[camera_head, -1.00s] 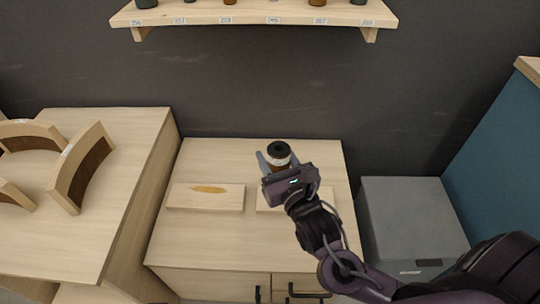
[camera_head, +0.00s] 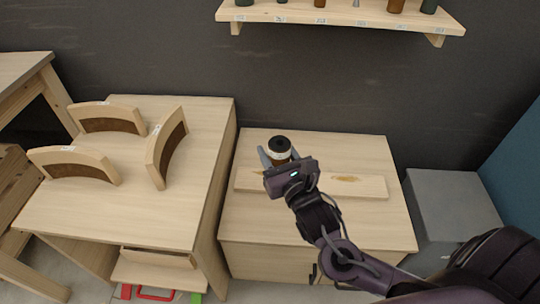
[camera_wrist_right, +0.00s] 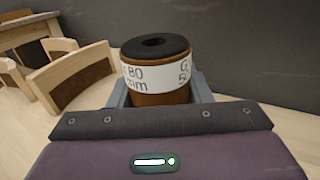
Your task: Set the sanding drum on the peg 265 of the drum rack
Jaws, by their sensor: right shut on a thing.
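The sanding drum (camera_head: 280,150) is a brown cylinder with a black top and a white printed band; it is upright. My right gripper (camera_head: 279,158) is shut on it above the low cabinet. In the right wrist view the drum (camera_wrist_right: 157,96) stands between the fingers, its band partly reading "80 mm". The drum rack (camera_head: 340,15) is a wooden wall shelf at the top, cut off by the picture edge. It bears several drums and a thin grey bare peg (camera_head: 356,4). Its labels are too small to read surely now. My left gripper is not in view.
The low cabinet (camera_head: 330,222) carries a flat board with yellowish marks (camera_head: 350,186). On the left table (camera_head: 140,215) stand several curved wooden chair parts (camera_head: 166,147). A grey box (camera_head: 455,203) stands at right. The dark wall between cabinet and rack is clear.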

